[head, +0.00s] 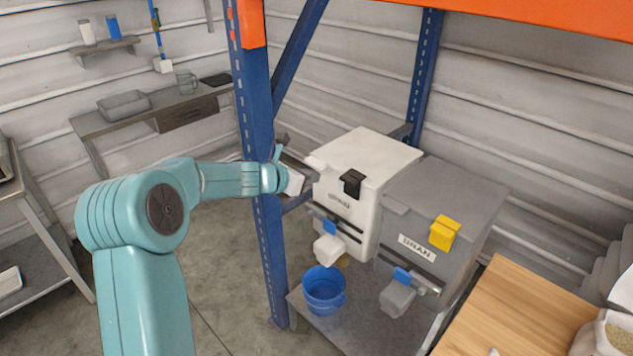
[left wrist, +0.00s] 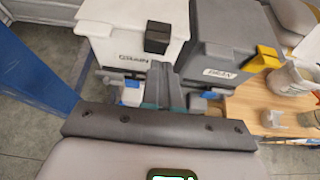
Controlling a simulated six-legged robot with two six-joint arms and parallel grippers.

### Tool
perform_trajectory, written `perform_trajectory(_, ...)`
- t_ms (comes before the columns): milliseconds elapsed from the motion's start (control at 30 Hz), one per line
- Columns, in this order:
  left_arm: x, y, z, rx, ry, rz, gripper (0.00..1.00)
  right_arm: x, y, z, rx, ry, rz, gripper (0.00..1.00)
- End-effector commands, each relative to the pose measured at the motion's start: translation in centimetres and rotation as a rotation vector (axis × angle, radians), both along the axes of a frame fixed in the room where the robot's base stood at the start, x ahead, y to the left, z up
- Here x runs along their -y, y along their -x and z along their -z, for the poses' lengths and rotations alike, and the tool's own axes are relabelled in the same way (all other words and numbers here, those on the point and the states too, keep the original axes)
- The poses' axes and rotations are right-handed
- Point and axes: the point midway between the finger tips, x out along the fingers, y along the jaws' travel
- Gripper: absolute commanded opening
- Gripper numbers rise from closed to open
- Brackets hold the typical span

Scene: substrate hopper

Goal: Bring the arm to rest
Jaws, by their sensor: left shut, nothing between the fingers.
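My left arm (head: 146,240) reaches in from the left, bent at the elbow, its forearm stretched to the right. My left gripper (head: 296,166) is shut and empty, beside the blue rack upright and in front of the white hopper (head: 375,160). In the left wrist view its fingers (left wrist: 165,84) are together at the centre, overlapping the gap between the white hopper (left wrist: 120,40) and the grey hopper (left wrist: 222,45). My right gripper is not in view.
The blue upright (head: 262,215) is close to the forearm. The grey hopper (head: 470,200) is labelled BRAN and has a yellow latch. A blue bucket (head: 323,290) stands below the hoppers. A wooden tabletop (head: 525,310) is at lower right. Open floor (head: 215,290) lies left of the upright.

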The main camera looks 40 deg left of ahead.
Motion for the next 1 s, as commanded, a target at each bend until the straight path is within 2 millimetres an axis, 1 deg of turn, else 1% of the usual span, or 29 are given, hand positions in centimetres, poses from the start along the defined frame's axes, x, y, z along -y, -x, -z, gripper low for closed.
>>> perform_trajectory(133, 0.0, 0.3, -0.2, -0.001, 0.001, 0.0, 0.0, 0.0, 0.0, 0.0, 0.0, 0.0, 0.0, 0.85)
perform_trajectory(600, 0.1, 0.4, -0.2, 0.0, 0.001, 0.0, 0.0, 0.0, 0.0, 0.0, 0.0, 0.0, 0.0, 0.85)
perform_trajectory(667, 0.5, 0.2, -0.3, 0.002, 0.002, 0.008, 0.0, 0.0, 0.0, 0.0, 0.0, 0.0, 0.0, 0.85)
perform_trajectory(700, 1.3, -0.2, -0.1, -0.001, 0.006, 0.023, 0.0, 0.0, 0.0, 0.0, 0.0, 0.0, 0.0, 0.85)
perform_trajectory(767, 3.2, -1.0, 1.0, -0.014, 0.021, 0.059, 0.0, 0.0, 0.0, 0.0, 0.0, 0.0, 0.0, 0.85)
perform_trajectory(833, 6.6, -1.7, 3.7, -0.057, 0.054, 0.118, 0.0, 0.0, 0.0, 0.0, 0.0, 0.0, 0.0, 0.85)
perform_trajectory(867, 8.3, -1.7, 5.2, -0.084, 0.065, 0.151, 0.0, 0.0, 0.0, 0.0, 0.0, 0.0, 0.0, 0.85)
perform_trajectory(900, 10.8, -1.4, 7.4, -0.13, 0.073, 0.204, 0.0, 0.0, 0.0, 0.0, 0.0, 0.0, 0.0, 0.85)
perform_trajectory(933, 12.5, -1.0, 9.3, -0.17, 0.071, 0.244, 0.0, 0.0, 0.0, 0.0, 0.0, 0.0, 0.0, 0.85)
perform_trajectory(967, 14.3, -0.4, 11.0, -0.21, 0.065, 0.286, 0.0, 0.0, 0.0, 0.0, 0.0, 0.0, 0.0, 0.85)
perform_trajectory(1000, 16.5, 0.7, 13.4, -0.265, 0.045, 0.348, 0.0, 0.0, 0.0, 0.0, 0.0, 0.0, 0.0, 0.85)
